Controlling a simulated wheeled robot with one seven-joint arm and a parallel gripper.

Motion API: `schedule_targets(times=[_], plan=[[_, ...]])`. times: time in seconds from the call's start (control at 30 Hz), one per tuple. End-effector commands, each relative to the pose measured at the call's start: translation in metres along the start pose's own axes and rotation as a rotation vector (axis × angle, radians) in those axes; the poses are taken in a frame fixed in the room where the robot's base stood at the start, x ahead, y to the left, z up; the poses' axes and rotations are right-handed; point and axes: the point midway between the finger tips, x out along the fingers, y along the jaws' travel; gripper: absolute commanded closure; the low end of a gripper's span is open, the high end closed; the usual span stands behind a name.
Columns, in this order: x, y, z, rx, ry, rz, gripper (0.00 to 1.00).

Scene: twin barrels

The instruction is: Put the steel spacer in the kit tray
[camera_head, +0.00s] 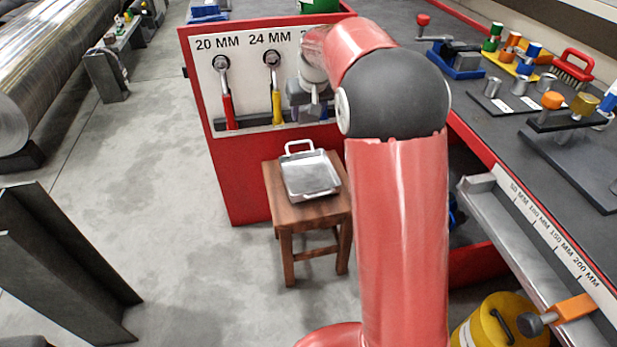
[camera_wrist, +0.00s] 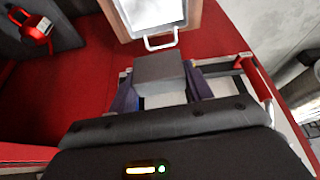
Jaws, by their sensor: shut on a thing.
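The kit tray (camera_head: 311,176) is a shallow silver metal tray with a handle, lying on a wooden stool. Its handle and near part show at the top of the wrist view (camera_wrist: 150,14). My gripper (camera_wrist: 160,88) is shut on a grey block-like piece (camera_wrist: 159,66), held between its two dark fingers. I cannot tell from its shape alone whether it is the steel spacer. In the head view my gripper (camera_head: 312,106) is beyond the tray, in front of the white wrench panel, and my arm partly hides it. The held piece is apart from the tray.
The wooden stool (camera_head: 285,211) stands against the red bench end (camera_head: 247,187). Wrenches hang on the white panel (camera_head: 243,70) close to my gripper. Steel cylinders (camera_head: 492,87) and coloured pieces stand on the right bench. Open floor (camera_head: 150,180) lies left of the stool.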

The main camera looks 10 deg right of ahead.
Motion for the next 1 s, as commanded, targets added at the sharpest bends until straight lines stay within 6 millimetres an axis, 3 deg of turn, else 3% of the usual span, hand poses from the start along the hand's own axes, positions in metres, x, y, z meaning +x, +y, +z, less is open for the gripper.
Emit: schedule_targets(times=[0.6,1.0], plan=[[0.13,0.001,0.054,0.004,-0.001,0.001,0.89],[0.163,0.001,0.068,0.003,-0.001,0.001,0.89]])
